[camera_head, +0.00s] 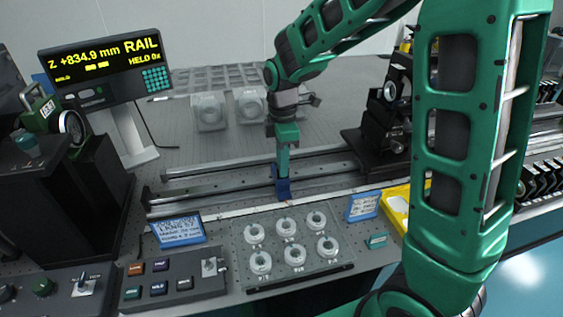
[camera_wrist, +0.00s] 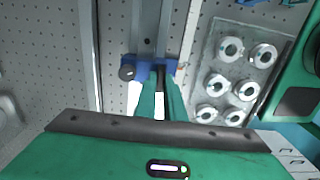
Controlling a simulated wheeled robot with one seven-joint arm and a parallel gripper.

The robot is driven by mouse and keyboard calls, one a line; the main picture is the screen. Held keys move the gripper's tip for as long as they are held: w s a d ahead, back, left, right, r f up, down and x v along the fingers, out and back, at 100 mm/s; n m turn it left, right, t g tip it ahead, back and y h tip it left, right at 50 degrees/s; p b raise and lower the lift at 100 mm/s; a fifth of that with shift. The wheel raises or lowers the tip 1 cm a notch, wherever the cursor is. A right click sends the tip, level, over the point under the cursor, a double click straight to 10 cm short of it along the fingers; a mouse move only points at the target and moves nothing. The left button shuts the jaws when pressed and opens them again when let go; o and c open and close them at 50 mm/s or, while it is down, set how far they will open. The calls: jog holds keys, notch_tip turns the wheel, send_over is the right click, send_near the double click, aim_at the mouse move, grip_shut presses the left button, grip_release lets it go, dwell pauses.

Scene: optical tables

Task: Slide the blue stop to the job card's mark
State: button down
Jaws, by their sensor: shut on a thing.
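The blue stop (camera_head: 282,188) sits on the front rail (camera_head: 230,199) near the middle of the table. It also shows in the wrist view (camera_wrist: 133,66), with a dark round knob on its left side. My gripper (camera_head: 283,172) points down at the stop, and its fingers (camera_wrist: 158,88) are shut on it. The job card (camera_head: 178,229) is a blue-framed card with handwriting at the front left of the rail; its text is too small to read surely.
A plate with several ring-shaped mounts (camera_head: 290,243) lies in front of the rail. A second blue-framed card (camera_head: 363,206) and a yellow tray (camera_head: 396,208) stand to the right. Black optic mounts (camera_head: 385,125) stand behind right. A button box (camera_head: 172,283) is at the front left.

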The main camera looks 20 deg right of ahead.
jog(key=shift+w+d+r, duration=0.15)
jog(key=shift+w+d, duration=0.1)
jog(key=shift+d, duration=0.3)
jog(key=c, duration=1.8)
grip_release()
jog(key=shift+c, duration=0.2)
jog(key=shift+s, duration=0.1)
notch_tip(320, 180, up, 11)
jog(key=shift+f, duration=0.2)
jog(key=shift+d, duration=0.1)
